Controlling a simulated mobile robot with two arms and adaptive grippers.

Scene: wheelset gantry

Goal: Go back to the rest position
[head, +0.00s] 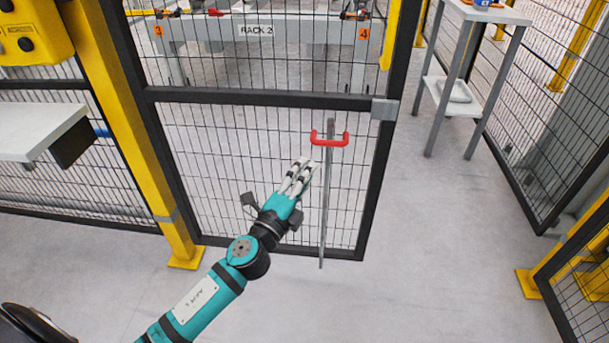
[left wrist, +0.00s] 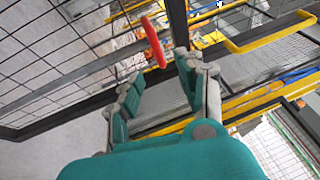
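My left gripper (head: 303,172) is in front of the mesh gate, just below and left of its red handle (head: 330,140). In the left wrist view the fingers of the gripper (left wrist: 158,88) stand apart with nothing between their pads. The red handle (left wrist: 153,42) shows there beyond the fingertips, and I see no contact. The gate has a dark frame (head: 260,98) and a thin grey upright bar (head: 326,205) below the handle. My right gripper is in neither view.
A yellow post (head: 140,130) stands left of the gate, with a grey shelf (head: 40,132) farther left. Behind the mesh is RACK 2 (head: 255,30). A grey table (head: 485,12) stands at the back right by more fencing. Floor right of the gate is clear.

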